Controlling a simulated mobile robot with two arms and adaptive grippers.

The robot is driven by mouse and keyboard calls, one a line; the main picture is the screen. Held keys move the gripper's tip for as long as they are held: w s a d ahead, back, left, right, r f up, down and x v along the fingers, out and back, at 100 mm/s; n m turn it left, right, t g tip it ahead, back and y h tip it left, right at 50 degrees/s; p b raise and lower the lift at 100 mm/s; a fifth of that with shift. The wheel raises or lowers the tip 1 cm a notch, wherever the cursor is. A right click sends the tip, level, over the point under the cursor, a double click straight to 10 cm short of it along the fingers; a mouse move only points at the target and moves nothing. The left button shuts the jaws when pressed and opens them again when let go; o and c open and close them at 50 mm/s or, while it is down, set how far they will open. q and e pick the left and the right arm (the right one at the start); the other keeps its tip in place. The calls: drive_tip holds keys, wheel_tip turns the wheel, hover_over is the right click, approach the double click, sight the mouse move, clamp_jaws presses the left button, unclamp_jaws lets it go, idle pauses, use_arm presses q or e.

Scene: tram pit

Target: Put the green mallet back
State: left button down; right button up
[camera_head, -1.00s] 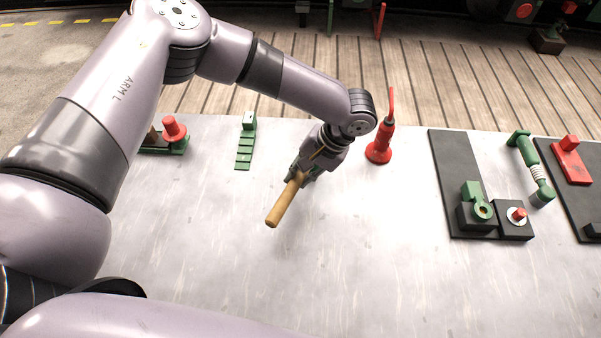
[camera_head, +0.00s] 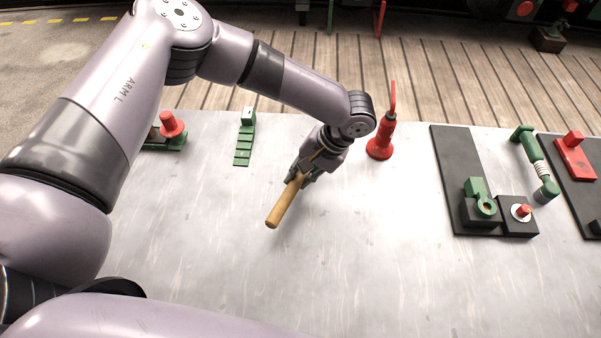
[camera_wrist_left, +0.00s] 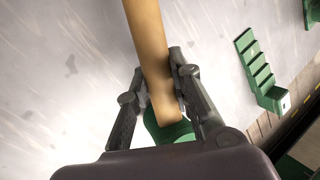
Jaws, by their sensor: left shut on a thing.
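The green mallet shows in the head view as a tan wooden handle (camera_head: 284,205) that points toward the front of the table. In the left wrist view its handle (camera_wrist_left: 149,50) runs up between the fingers, and part of its green head (camera_wrist_left: 168,130) shows below. My left gripper (camera_head: 306,178) is shut on the mallet's handle close to the head; its fingers (camera_wrist_left: 155,85) also show in the wrist view. Most of the head is hidden by the gripper. I cannot tell whether the mallet touches the table. My right gripper is not in view.
On the grey table (camera_head: 330,270), a green stepped block (camera_head: 244,140) stands left of the gripper and a red bottle-like tool (camera_head: 381,138) to its right. A dark board (camera_head: 455,165) with green fittings lies further right. The table's front middle is clear.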

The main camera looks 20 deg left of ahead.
use_arm(q)
drive_tip(key=shift+f, duration=0.3)
drive_tip(key=c, duration=1.3)
unclamp_jaws()
drive_tip(key=shift+c, duration=0.2)
drive_tip(key=v, duration=1.2)
